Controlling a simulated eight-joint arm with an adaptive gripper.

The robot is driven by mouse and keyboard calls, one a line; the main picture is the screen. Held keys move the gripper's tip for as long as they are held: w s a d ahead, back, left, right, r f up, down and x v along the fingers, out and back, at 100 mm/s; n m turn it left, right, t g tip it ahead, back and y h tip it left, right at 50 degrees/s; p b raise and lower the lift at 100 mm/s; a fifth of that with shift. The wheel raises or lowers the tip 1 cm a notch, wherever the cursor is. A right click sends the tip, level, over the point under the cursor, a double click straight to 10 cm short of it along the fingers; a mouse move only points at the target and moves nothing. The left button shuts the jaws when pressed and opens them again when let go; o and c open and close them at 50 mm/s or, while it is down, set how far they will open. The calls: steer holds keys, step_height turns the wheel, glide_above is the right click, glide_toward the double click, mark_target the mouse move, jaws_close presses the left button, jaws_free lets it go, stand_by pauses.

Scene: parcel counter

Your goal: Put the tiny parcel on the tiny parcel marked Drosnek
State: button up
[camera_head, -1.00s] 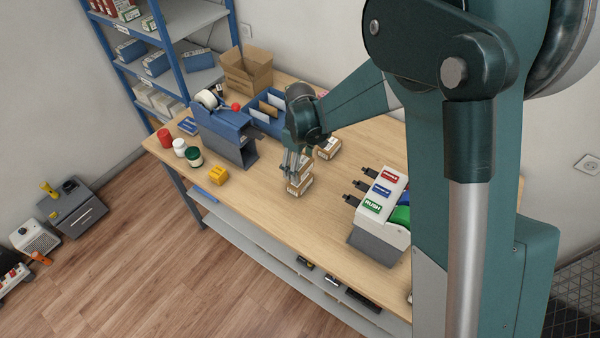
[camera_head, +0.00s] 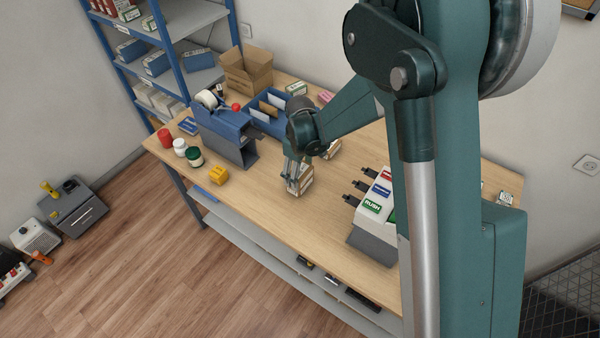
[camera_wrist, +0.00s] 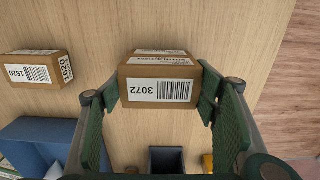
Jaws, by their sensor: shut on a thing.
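My gripper (camera_head: 293,180) is shut on a small brown parcel whose label reads 3072 in the wrist view (camera_wrist: 160,90), with a finger on each side. In the head view the held parcel (camera_head: 306,172) is at a second small parcel (camera_head: 299,190) low on the counter, partly hidden by my fingers. I cannot tell whether the two touch. Another small parcel, labelled 1620 (camera_wrist: 35,68), lies apart on the counter; it also shows behind my gripper in the head view (camera_head: 333,149). The name Drosnek is not readable.
The wooden counter (camera_head: 255,205) is clear in front of the parcels. A stamp rack (camera_head: 375,240) stands to the right. A blue tape dispenser (camera_head: 228,135), a yellow block (camera_head: 218,175), jars (camera_head: 194,157) and a blue tray (camera_head: 262,125) are to the left and behind.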

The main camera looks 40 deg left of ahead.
steer(key=shift+f, duration=0.2)
steer(key=o, duration=1)
steer(key=shift+c, duration=0.2)
steer(key=shift+r, duration=0.2)
step_height(320, 180, up, 12)
steer(key=shift+b, duration=0.45)
stand_by(0.3)
stand_by(0.4)
